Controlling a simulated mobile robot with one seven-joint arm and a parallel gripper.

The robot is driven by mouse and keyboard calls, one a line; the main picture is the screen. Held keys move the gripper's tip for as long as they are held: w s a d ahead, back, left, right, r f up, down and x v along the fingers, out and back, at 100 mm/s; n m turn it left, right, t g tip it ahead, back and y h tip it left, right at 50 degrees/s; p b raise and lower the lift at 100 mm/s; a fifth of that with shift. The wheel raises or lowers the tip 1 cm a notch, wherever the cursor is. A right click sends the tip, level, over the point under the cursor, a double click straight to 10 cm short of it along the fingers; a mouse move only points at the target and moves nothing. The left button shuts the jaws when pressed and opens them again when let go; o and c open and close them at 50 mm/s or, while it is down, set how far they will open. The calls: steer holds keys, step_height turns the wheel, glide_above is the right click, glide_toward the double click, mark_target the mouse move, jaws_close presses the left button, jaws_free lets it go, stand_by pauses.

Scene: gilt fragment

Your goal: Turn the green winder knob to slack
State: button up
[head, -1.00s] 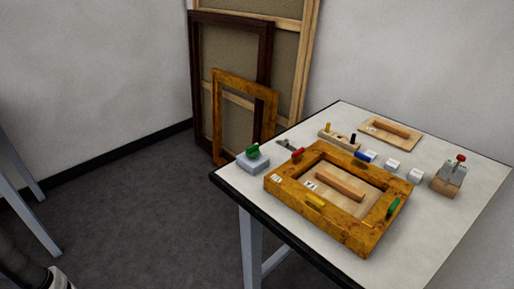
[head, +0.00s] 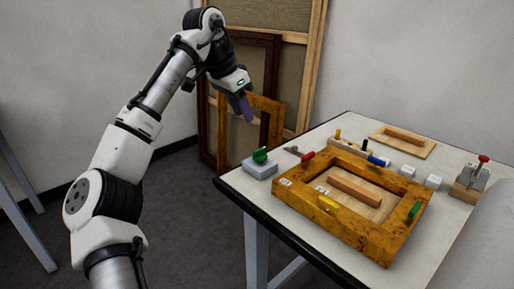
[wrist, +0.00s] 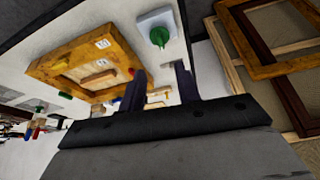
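The green winder knob (head: 259,155) sits on a pale grey block (head: 260,169) at the table's left corner. In the wrist view the knob (wrist: 160,37) shows near the top, on its pale base (wrist: 172,17). My gripper (head: 241,108) is in the air above and slightly left of the knob in the head view, apart from it, with its purple fingers pointing down. In the wrist view the two fingers (wrist: 160,80) are spread with a gap and nothing between them.
A golden frame (head: 290,199) with yellow and green handles lies right of the knob. A red-handled tool (head: 307,156), a blue-ended piece (head: 378,160), white blocks and a red-topped clamp (head: 482,160) stand behind it. Frames (head: 283,105) lean on the wall behind.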

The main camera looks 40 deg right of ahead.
mark_target(260, 149)
steer(key=x, duration=1.3)
steer(key=shift+r, duration=0.1)
steer(key=shift+c, duration=0.2)
jaws_close()
